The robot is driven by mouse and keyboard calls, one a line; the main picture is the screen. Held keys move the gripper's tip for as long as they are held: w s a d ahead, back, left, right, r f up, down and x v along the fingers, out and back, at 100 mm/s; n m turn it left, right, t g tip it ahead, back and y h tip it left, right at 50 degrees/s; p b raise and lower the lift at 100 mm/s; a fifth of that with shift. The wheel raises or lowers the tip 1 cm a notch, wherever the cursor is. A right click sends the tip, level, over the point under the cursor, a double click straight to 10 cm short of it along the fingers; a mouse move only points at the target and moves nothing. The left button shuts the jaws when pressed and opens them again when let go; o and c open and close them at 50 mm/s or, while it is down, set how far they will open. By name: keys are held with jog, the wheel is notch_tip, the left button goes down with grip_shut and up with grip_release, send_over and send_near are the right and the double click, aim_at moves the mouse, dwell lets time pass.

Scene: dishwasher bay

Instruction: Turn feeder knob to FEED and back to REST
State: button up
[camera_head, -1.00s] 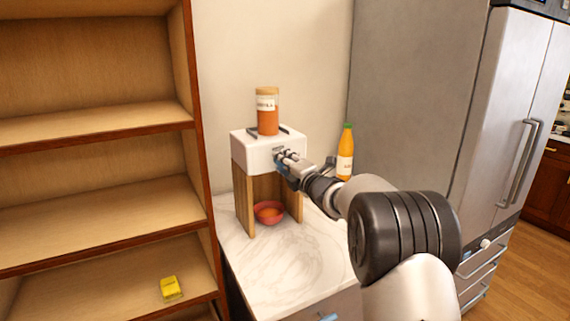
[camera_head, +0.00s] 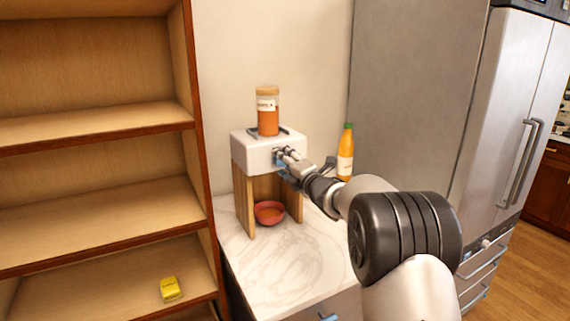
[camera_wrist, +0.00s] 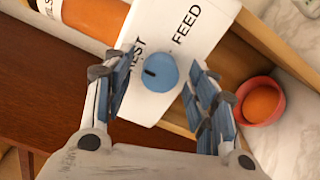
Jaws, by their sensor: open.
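The feeder (camera_head: 252,152) is a white box on wooden legs on the counter, with an orange-filled jar (camera_head: 267,118) on top. In the wrist view its white front (camera_wrist: 205,22) carries the words REST and FEED. A round blue knob (camera_wrist: 163,72) has a dark mark pointing to the left, on the REST side. My gripper (camera_wrist: 165,75) is open, with one finger on each side of the knob. Gaps show between the fingers and the knob, but depth is hard to judge. In the head view my gripper (camera_head: 284,155) is at the feeder's front and hides the knob.
A red bowl (camera_head: 259,216) with orange content stands between the feeder's legs. An orange bottle (camera_head: 346,158) stands right of my gripper. Wooden shelves (camera_head: 95,133) are at the left, a steel fridge (camera_head: 420,90) at the right. The front counter (camera_head: 285,275) is clear.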

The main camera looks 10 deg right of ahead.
jog(key=shift+s, duration=0.1)
jog(key=v, duration=1.2)
jog(key=shift+r, duration=0.1)
